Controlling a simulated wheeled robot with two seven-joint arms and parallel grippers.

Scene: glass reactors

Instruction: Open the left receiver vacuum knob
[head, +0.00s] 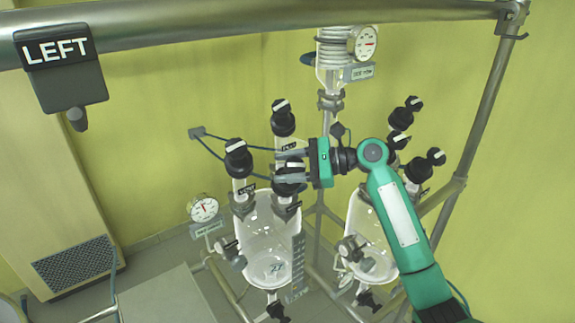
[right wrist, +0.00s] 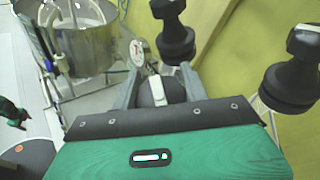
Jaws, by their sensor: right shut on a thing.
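The left receiver is a clear glass vessel (head: 268,245) in the head view, with several black knobs on its top. My right gripper (head: 283,168) reaches it from the right, its fingers around a black knob (head: 291,188) with a white mark, at the front right of the vessel's top. In the right wrist view the jaws (right wrist: 158,92) are shut on this knob (right wrist: 157,91), its white mark running up between the fingers. Small labels below the knobs are too small to read surely. My left gripper does not show in the head view.
Other black knobs stand close by, one at left (head: 237,158) and one behind (head: 283,118). A second glass vessel (head: 365,235) is at right under my arm. A round gauge (head: 203,207) sits at left. A metal rail (head: 250,18) with a LEFT sign (head: 58,62) crosses the top.

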